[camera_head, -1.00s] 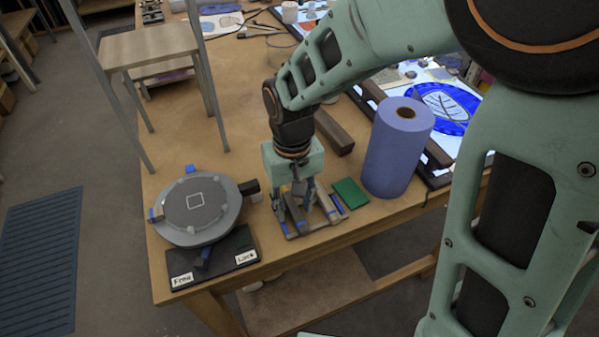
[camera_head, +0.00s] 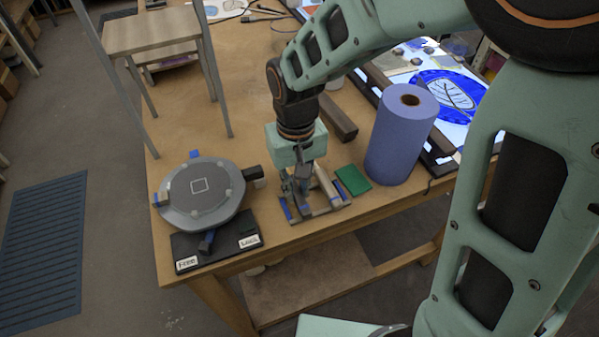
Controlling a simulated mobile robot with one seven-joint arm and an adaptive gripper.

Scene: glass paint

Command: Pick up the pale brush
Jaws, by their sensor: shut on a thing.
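My gripper (camera_head: 303,192) points down over a small brush rest (camera_head: 318,212) with blue marks near the table's front edge. Its fingers are close together, shut on a slim thing that they mostly hide. That thing looks like a brush in the rest, but I cannot tell its colour. A pale beige handle-like piece (camera_head: 327,184) leans in the rest just right of the fingers. I cannot tell whether it is the pale brush or touches the fingers. The brush heads are too small to make out.
A grey turntable (camera_head: 200,190) on a black base labelled Free and Lock stands left of the rest. A green pad (camera_head: 353,180) and a tall blue paper roll (camera_head: 402,135) stand right. A dark bar (camera_head: 338,118) lies behind. A lit panel (camera_head: 450,95) is at back right.

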